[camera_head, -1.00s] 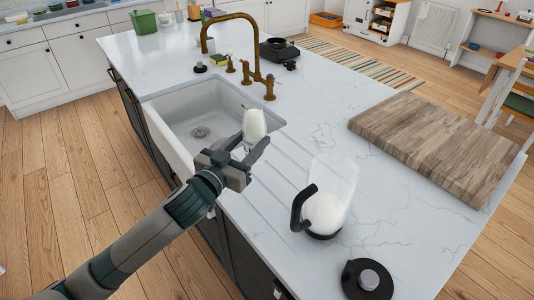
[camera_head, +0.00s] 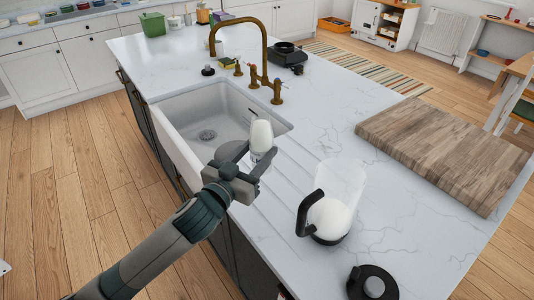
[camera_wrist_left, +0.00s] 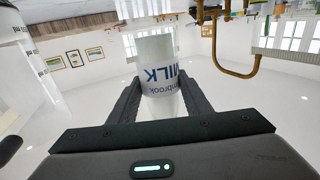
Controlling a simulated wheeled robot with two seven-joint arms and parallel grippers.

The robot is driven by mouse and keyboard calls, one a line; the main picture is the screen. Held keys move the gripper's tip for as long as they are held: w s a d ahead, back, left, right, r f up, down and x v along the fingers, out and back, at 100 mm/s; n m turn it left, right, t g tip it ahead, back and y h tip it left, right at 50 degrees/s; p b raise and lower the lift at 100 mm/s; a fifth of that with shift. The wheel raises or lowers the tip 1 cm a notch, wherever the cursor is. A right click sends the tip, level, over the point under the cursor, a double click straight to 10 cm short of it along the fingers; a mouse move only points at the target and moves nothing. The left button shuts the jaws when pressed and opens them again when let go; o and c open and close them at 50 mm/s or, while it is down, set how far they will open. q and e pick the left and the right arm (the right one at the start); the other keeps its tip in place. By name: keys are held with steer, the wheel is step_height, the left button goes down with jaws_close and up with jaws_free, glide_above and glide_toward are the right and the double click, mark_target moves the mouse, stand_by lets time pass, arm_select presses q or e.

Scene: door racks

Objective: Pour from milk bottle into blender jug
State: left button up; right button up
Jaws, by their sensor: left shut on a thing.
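The milk bottle (camera_head: 261,134) is white and stands about upright in my left gripper (camera_head: 255,160), above the sink's near right edge. In the left wrist view the bottle (camera_wrist_left: 157,62) sits between the two black fingers of my left gripper (camera_wrist_left: 160,103), and its blue MILK lettering reads upside down. The gripper is shut on it. The blender jug (camera_head: 345,183) is clear with a black handle and stands on the counter, right of the bottle and apart from it. Its lower part looks white inside. Part of the jug (camera_wrist_left: 28,65) also shows in the left wrist view.
A black round lid (camera_head: 372,283) lies near the jug. A wooden board (camera_head: 440,150) lies on the right of the counter. The sink (camera_head: 215,120) and brass tap (camera_head: 264,50) are behind the bottle. The marble between jug and board is clear.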

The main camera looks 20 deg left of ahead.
arm_select(q)
steer(key=s+y, duration=0.1)
steer(key=s, duration=0.1)
steer(key=s+f+n+y, duration=0.1)
steer(key=s, duration=0.1)
steer(key=s+f+n+y, duration=0.1)
steer(key=shift+s+a+t, duration=0.25)
steer(key=shift+s+t, duration=0.15)
steer(key=shift+s+a+f+n+y+b, duration=0.15)
steer(key=shift+s+a+n+y+b, duration=0.05)
steer(key=shift+s+y, duration=0.2)
steer(key=shift+s+a+f+n+y+b, duration=0.2)
steer(key=shift+s+y, duration=0.1)
steer(key=shift+s, duration=0.15)
steer(key=shift+s, duration=0.1)
